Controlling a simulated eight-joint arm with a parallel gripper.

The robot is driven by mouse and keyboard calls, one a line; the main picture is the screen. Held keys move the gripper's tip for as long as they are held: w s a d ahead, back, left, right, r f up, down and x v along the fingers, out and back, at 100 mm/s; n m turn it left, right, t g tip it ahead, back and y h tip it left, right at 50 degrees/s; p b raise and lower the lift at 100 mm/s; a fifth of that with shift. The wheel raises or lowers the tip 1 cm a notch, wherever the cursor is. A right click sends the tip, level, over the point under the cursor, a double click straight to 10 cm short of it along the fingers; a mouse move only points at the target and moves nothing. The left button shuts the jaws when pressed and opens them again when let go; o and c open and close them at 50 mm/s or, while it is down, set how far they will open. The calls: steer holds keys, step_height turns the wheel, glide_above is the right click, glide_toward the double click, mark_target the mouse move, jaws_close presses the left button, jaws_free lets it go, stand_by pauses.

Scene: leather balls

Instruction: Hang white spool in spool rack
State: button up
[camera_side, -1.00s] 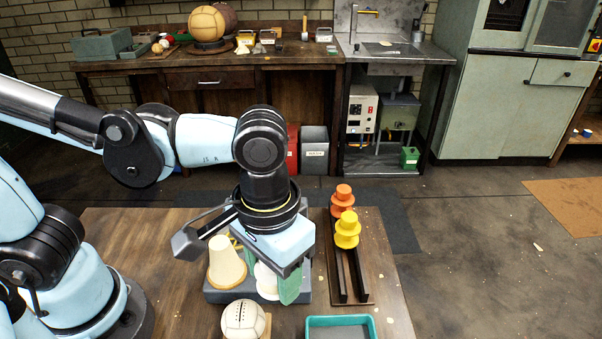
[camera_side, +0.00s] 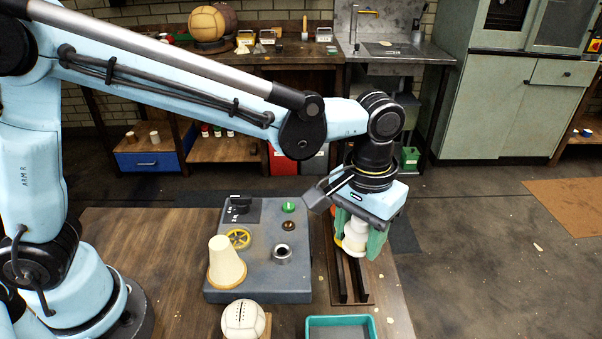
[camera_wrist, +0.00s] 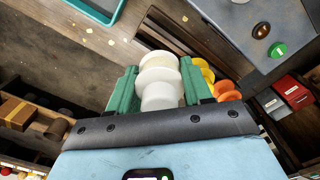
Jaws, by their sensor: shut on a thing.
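The spool rack (camera_side: 360,284) has two dark parallel rails on a wooden base. The spool is over the rails; I cannot tell if it touches them. In the wrist view a yellow spool (camera_wrist: 200,72) and an orange spool (camera_wrist: 227,91) sit just right of the white one on the rack.
Left of the rack stands a grey machine block (camera_side: 262,272) with a green button and a metal socket. A teal tray (camera_side: 341,321) lies in front of the rack.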

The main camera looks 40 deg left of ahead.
mark_target(356, 250)
steer(key=shift+f, duration=1.9)
steer(key=shift+f, duration=1.65)
steer(key=o, duration=1.1)
steer(key=shift+c, duration=0.2)
steer(key=shift+o, duration=0.4)
steer(key=shift+a, duration=0.15)
steer(key=r, duration=1.2)
steer(key=shift+d+r, duration=0.1)
steer(key=shift+d, duration=0.15)
